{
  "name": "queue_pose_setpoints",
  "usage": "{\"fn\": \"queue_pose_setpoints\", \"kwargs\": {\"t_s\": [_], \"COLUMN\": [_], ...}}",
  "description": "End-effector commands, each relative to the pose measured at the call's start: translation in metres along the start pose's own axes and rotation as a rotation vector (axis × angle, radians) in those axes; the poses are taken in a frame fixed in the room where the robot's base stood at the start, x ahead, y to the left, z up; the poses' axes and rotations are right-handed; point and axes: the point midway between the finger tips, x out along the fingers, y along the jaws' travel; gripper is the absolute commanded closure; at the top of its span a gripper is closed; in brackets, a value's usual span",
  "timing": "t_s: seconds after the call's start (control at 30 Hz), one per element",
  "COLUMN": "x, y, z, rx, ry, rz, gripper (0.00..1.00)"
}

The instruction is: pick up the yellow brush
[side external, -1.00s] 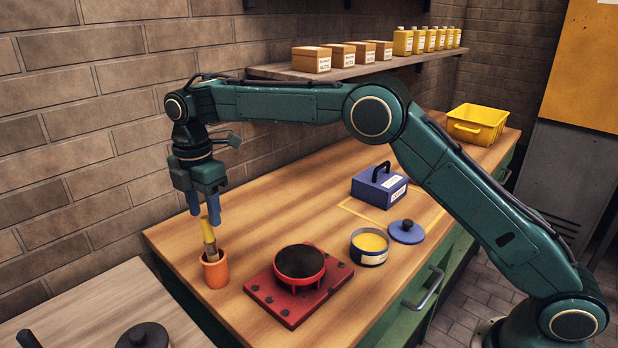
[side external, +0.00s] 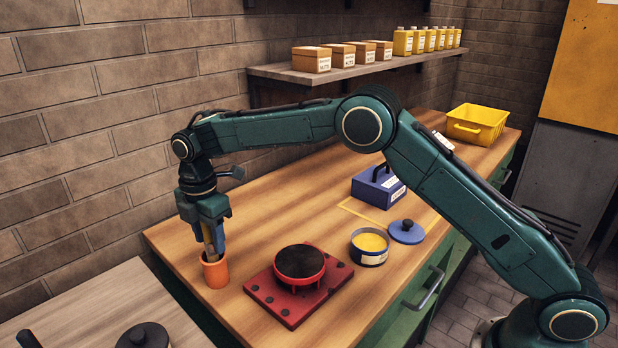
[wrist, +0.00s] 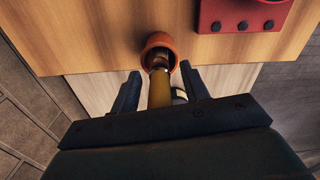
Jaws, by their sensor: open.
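The yellow brush (side external: 209,242) stands in the small orange pot (side external: 215,271) on the wooden bench, handle up and slightly tilted. My gripper (side external: 209,244) is lowered over the brush just above the pot, pointing down. In the wrist view the yellow handle (wrist: 160,92) lies between the two fingers of my gripper (wrist: 160,80), with a gap on each side. My gripper is open. The lower part of the brush is inside the pot (wrist: 160,44), and my fingers hide much of the handle in the side view.
A red stand with a dark round top (side external: 299,262) is right of the pot. An open tin of yellow stuff (side external: 370,246), its blue lid (side external: 407,232) and a blue box (side external: 379,187) lie further right. The brick wall (side external: 90,150) is behind; a shelf (side external: 340,72) holds boxes and bottles.

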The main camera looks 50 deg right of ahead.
Motion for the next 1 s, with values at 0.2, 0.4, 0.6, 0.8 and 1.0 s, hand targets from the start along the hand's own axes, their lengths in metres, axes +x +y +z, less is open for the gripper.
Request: {"fn": "queue_pose_setpoints", "kwargs": {"t_s": [0.2, 0.4, 0.6, 0.8, 1.0], "x": [0.003, 0.0027, 0.0025, 0.0025, 0.0022], "y": [-0.0002, -0.0002, -0.0001, -0.0001, 0.0], "z": [0.0001, 0.0001, 0.0001, 0.0001, 0.0001], "rx": [0.0, 0.0, 0.0, 0.0, 0.0], "ry": [0.0, 0.0, 0.0, 0.0, 0.0], "rz": [-0.001, 0.0, 0.0, 0.0, 0.0], "gripper": [0.55, 0.55, 0.67, 1.0, 1.0]}}
